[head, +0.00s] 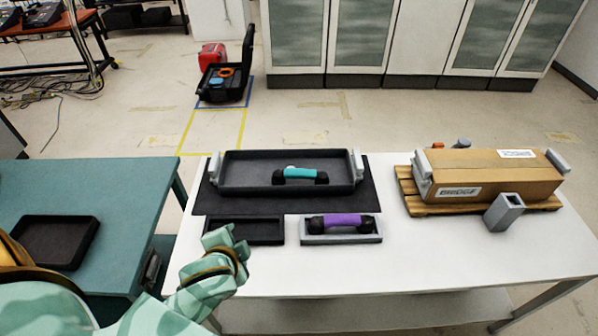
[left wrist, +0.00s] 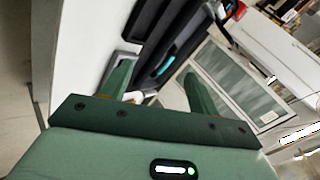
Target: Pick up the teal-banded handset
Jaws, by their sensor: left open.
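The teal-banded handset (head: 300,173) has a teal middle and black ends. It lies in the large black tray (head: 240,187) on the white table in the head view. It seems to show as a teal strip (left wrist: 167,66) beyond my fingers in the left wrist view. My left gripper (head: 228,237) is open and empty at the table's front left, in front of and to the left of the handset, not touching it. Its two fingers (left wrist: 157,85) stand apart in the left wrist view. My right gripper is not in view.
A purple-banded handset (head: 342,220) sits in a small grey tray beside an empty small black tray (head: 257,231). A brown box (head: 490,172) on a pallet and a grey hollow block (head: 503,212) stand at the right. A teal table (head: 130,185) is at the left. The white table's front right is clear.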

